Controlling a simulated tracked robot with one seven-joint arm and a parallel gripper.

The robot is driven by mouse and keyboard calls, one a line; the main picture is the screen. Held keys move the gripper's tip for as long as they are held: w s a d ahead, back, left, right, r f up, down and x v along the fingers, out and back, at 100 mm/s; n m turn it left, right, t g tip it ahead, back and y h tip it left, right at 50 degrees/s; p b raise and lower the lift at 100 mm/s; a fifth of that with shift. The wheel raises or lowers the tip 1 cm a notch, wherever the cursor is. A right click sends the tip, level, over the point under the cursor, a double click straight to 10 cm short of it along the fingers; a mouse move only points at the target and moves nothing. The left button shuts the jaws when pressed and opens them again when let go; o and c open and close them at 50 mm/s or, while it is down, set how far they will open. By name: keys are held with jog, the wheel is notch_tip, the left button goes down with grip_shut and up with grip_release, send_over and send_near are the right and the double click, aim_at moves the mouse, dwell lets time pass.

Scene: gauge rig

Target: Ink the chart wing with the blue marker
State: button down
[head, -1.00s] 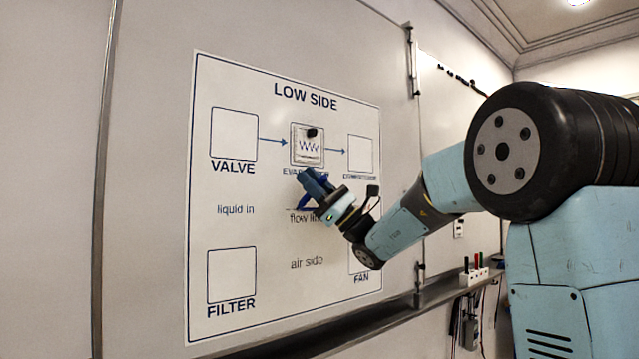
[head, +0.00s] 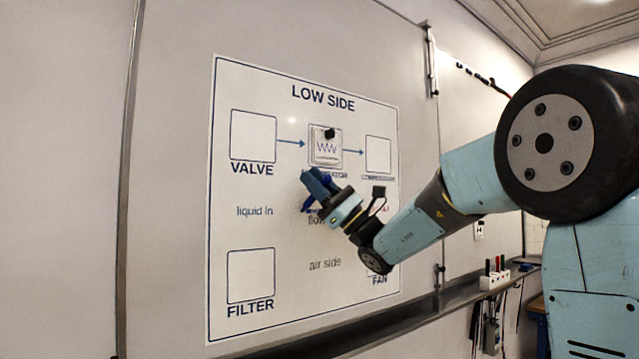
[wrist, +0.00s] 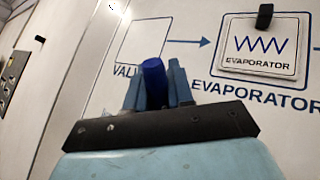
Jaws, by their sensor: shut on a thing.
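My gripper (wrist: 154,76) is shut on the blue marker (wrist: 154,84), which stands between its two fingers in the wrist view. In the head view my gripper (head: 320,187) is in front of the chart (head: 245,222), just below the evaporator card (head: 327,152). A bit of dark blue shows beneath it there. Whether the marker touches the board cannot be told. The chart is headed LOW SIDE, on a white board panel (head: 170,200), with boxes labelled VALVE, FILTER and FAN. My arm hides part of its middle and right side.
A black clip (wrist: 264,16) holds the evaporator card. A marker holder (head: 494,281) with red, black and green tops stands at the right end of the dark ledge (head: 400,312). Hinges (head: 431,60) join the panel to another board at the right. The left panel area is bare.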

jog(key=shift+s+d, duration=0.55)
jog(key=shift+s, duration=0.25)
jog(key=shift+s+d, duration=0.6)
jog(key=shift+s, duration=0.25)
jog(key=shift+s+d, duration=0.55)
jog(key=shift+s, duration=0.25)
jog(key=shift+s, duration=0.1)
jog(key=shift+s+d, duration=0.8)
jog(key=shift+s, duration=0.35)
jog(key=shift+w+a, duration=0.45)
jog(key=shift+w, duration=0.65)
jog(key=shift+w+a, duration=0.5)
jog(key=shift+w, duration=0.6)
jog(key=shift+w+a, duration=0.45)
jog(key=shift+w, duration=0.65)
jog(key=shift+w+a, duration=0.5)
jog(key=shift+w, duration=0.3)
